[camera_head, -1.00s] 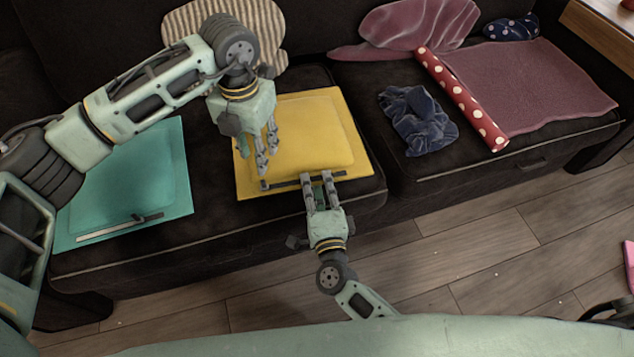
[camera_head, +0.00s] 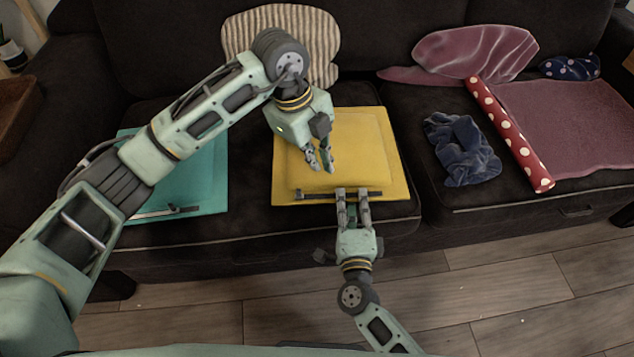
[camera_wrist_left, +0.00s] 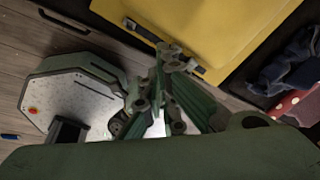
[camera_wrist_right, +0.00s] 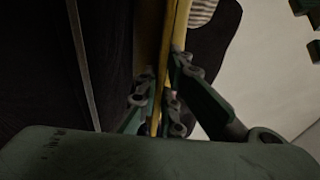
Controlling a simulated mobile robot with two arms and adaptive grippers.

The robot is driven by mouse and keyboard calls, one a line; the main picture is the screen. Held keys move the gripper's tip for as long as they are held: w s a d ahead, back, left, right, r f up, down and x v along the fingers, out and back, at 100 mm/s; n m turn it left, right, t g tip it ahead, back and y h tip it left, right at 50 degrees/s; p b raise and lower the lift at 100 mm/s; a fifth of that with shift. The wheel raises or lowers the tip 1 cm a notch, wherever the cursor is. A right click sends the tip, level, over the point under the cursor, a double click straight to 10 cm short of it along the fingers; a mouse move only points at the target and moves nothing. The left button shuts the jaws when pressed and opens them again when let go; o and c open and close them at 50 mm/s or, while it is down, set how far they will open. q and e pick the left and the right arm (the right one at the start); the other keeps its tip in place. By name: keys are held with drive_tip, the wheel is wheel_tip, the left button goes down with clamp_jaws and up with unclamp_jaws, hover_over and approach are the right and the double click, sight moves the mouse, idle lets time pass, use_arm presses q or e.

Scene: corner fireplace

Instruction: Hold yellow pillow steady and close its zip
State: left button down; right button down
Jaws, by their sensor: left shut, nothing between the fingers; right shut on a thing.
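The yellow pillow (camera_head: 385,150) lies flat on the dark sofa seat. Its dark zip strip (camera_head: 318,196) runs along the front edge, with a small grey piece (camera_head: 299,193) at the strip's left end. My left gripper (camera_head: 325,168) is shut and empty above the pillow's front part, behind the strip. In the left wrist view its closed fingertips (camera_wrist_left: 172,52) appear in front of the pillow (camera_wrist_left: 205,25). My right gripper (camera_head: 352,194) is shut on the pillow's front edge, right of the strip's middle; the right wrist view shows the yellow edge (camera_wrist_right: 168,60) between its fingers.
A teal pillow (camera_head: 205,175) with a similar strip (camera_head: 165,211) lies to the left, partly behind my left arm. A striped cushion (camera_head: 320,45) leans behind. A crumpled blue cloth (camera_head: 462,150) and a red dotted roll (camera_head: 510,135) lie to the right. The floor in front (camera_head: 480,275) is clear.

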sight(299, 193)
use_arm(q)
drive_tip(key=d+f+n, duration=0.1)
drive_tip(key=f+n, duration=0.2)
drive_tip(key=d+f+n+h, duration=0.1)
drive_tip(key=f+n, duration=0.2)
drive_tip(key=d+f+n, duration=0.2)
drive_tip(key=f+n, duration=0.1)
drive_tip(key=shift+w+d+n, duration=0.1)
drive_tip(key=shift+w+n, duration=0.15)
drive_tip(key=shift+n, duration=0.05)
drive_tip(key=a, duration=0.3)
drive_tip(key=shift+s+a+f, duration=0.1)
drive_tip(key=shift+a+f, duration=0.05)
drive_tip(key=shift+a, duration=0.35)
